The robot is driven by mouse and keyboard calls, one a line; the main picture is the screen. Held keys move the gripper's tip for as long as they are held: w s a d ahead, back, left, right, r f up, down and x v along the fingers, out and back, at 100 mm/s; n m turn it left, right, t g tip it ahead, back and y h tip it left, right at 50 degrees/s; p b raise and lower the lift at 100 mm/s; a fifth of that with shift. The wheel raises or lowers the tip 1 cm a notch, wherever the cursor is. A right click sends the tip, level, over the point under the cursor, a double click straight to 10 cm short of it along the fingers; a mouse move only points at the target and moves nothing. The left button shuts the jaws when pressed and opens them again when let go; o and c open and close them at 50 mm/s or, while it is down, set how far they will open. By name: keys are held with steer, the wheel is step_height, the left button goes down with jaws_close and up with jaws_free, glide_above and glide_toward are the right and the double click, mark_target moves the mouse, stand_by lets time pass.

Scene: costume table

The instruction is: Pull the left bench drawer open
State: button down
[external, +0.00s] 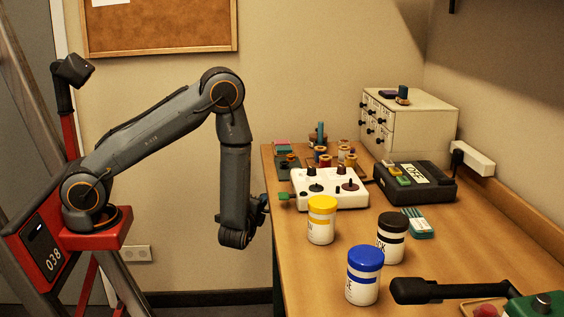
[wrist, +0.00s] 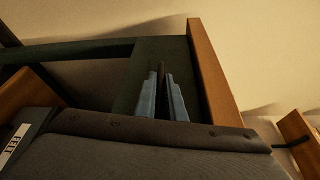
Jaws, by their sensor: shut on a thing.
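My gripper (external: 262,204) is at the near left edge of the bench (external: 470,240), just below the top, and the arm link partly hides it. In the wrist view its two pale blue fingers (wrist: 163,95) are shut on a thin dark piece (wrist: 160,74), which looks like the drawer handle. Behind the fingers is a dark green panel (wrist: 135,90), beside a wooden edge (wrist: 212,75). The drawer front does not show clearly in the external view, so I cannot tell how far it stands out.
On the bench are a white control box (external: 335,197), yellow-lidded (external: 321,220), black-lidded (external: 391,240) and blue-lidded (external: 364,275) jars, and a dark box (external: 440,190). A white drawer cabinet (external: 420,128) stands at the back.

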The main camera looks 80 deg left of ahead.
steer(key=s+p, duration=0.8)
steer(key=s, duration=1.6)
steer(key=c, duration=1.8)
jaws_free()
steer(key=shift+c, duration=0.2)
steer(key=p+v, duration=0.1)
steer(key=v, duration=0.6)
steer(key=shift+s+d, duration=0.2)
steer(key=shift+d, duration=0.15)
steer(key=shift+f, duration=0.1)
